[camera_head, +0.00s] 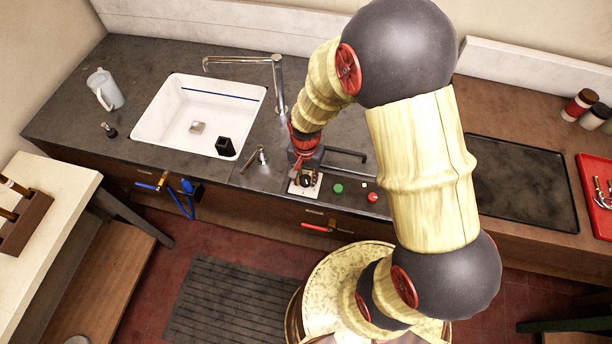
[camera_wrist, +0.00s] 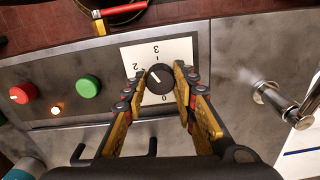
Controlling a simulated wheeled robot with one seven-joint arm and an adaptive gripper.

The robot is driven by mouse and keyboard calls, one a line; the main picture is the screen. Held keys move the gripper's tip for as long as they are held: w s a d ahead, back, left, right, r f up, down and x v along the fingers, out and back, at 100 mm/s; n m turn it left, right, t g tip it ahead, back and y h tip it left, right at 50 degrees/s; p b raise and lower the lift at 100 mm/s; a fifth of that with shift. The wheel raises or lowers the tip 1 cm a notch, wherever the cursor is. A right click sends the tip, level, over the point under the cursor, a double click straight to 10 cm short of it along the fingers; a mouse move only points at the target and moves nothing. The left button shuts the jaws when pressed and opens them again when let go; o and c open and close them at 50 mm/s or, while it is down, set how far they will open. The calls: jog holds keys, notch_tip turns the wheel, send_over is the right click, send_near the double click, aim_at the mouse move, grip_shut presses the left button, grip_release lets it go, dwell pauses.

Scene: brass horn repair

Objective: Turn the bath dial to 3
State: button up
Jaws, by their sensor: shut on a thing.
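The bath dial (camera_wrist: 160,79) is a round black knob on a white plate (camera_wrist: 178,50) set in the grey metal panel. The plate shows the marks 0, 2 and 3. The dial's white pointer line aims up and left in the wrist view, close to the 2 and short of the 3. My gripper (camera_wrist: 160,82) is closed around the dial, one finger on each side. In the head view my gripper (camera_head: 303,178) reaches down onto the white plate (camera_head: 294,187), and the dial is mostly hidden there.
A small metal tap (camera_wrist: 272,95) stands on the other side. A white sink (camera_head: 165,105) lies left. A red-handled item (camera_head: 316,227) is on the front below.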

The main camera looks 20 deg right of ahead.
aim_at(305, 180)
jog(key=m, duration=0.5)
jog(key=shift+p, duration=0.35)
jog(key=shift+m, duration=0.4)
jog(key=o, duration=1.2)
jog(key=shift+a, duration=0.1)
jog(key=shift+c, duration=0.2)
notch_tip(305, 180, up, 12)
